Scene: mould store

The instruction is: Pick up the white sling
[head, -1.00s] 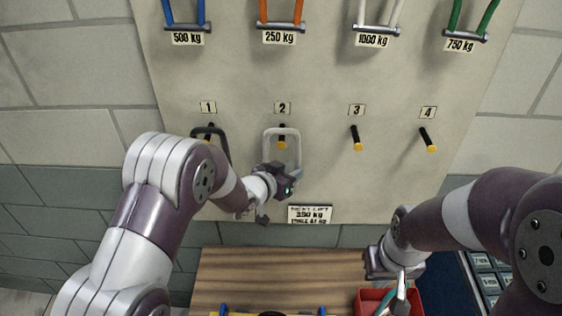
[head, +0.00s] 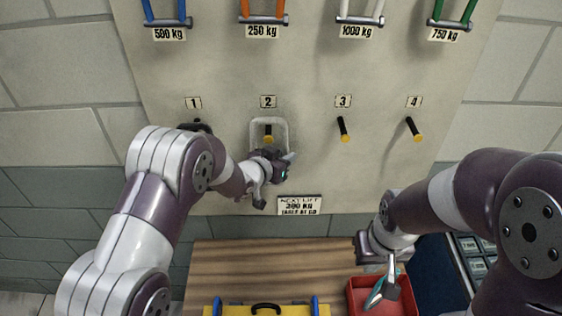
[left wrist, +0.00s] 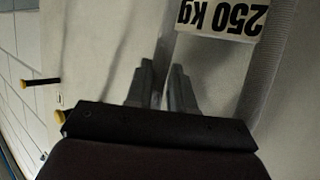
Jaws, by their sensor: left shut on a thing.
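A whitish-grey sling (head: 284,133) hangs as a loop around peg 2 (head: 268,136) on the pale board. My left gripper (head: 288,162) is at the lower part of this loop. In the left wrist view its two fingers (left wrist: 164,90) are shut on one pale leg of the sling (left wrist: 169,50); the other leg (left wrist: 262,70) runs free at the right. A 250 kg label (left wrist: 228,20) shows upside down beside the legs. Another white sling (head: 360,10) is above a 1000 kg label. My right gripper (head: 384,285) is over the red tray; its jaw state is unclear.
Peg 3 (head: 344,130) and peg 4 (head: 414,130) are bare. Below are a wooden bench (head: 235,265), a red tray (head: 354,297), and a yellow object (head: 235,310) with a black handle.

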